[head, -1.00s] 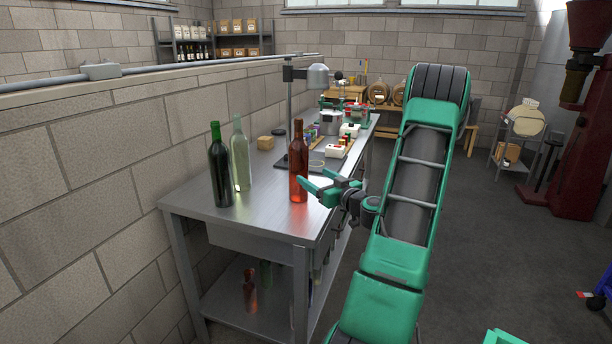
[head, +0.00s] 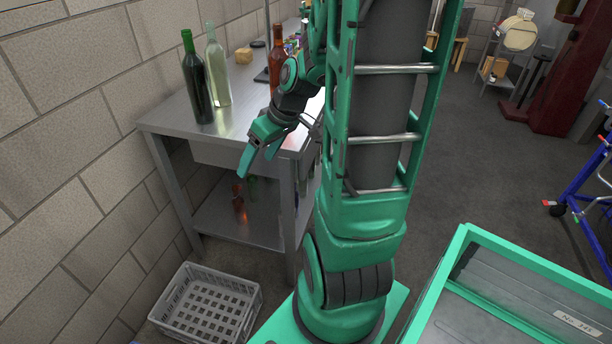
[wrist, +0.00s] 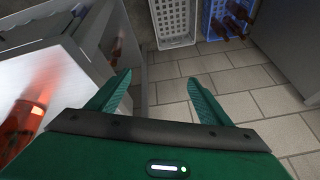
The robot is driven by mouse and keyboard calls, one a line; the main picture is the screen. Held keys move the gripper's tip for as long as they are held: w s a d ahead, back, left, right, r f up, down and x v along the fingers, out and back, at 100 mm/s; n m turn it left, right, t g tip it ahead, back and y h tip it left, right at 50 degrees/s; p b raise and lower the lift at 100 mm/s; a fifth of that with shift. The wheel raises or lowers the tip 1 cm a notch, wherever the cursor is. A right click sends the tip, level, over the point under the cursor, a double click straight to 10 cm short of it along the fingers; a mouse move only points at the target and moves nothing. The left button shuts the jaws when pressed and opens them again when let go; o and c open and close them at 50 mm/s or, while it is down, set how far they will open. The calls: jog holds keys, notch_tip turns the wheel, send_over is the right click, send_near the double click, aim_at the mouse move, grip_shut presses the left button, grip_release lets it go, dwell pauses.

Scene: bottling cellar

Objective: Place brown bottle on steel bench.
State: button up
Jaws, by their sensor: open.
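My gripper (head: 243,152) is open and empty, pointing down in front of the near end of the steel bench (head: 165,118). In the wrist view its two green fingers (wrist: 159,80) are spread over the tiled floor. Brown bottles (wrist: 236,22) lie or stand in a blue crate (wrist: 212,35) at the top of the wrist view; their lower parts are hidden. A reddish see-through bottle (head: 277,76) stands upright on the bench, partly behind my arm. It shows blurred at the left of the wrist view (wrist: 22,125).
A dark green bottle (head: 196,85) and a pale bottle (head: 217,75) stand upright on the bench. An empty-looking grey crate (head: 172,300) sits on the floor by the bench. A blue trolley (head: 590,190) is at the right. The bench's near corner is bare.

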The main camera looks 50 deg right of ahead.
jog(key=s+a+r+m+g+h, duration=0.1)
jog(key=s+r+m+g, duration=0.1)
jog(key=s, duration=0.7)
jog(key=s+a+r+m+g+h, duration=0.1)
jog(key=s+r+m+g, duration=0.2)
jog(key=s, duration=0.6)
jog(key=shift+s+a+r+m, duration=0.15)
jog(key=shift+s+r+m, duration=0.05)
jog(key=shift+m, duration=0.8)
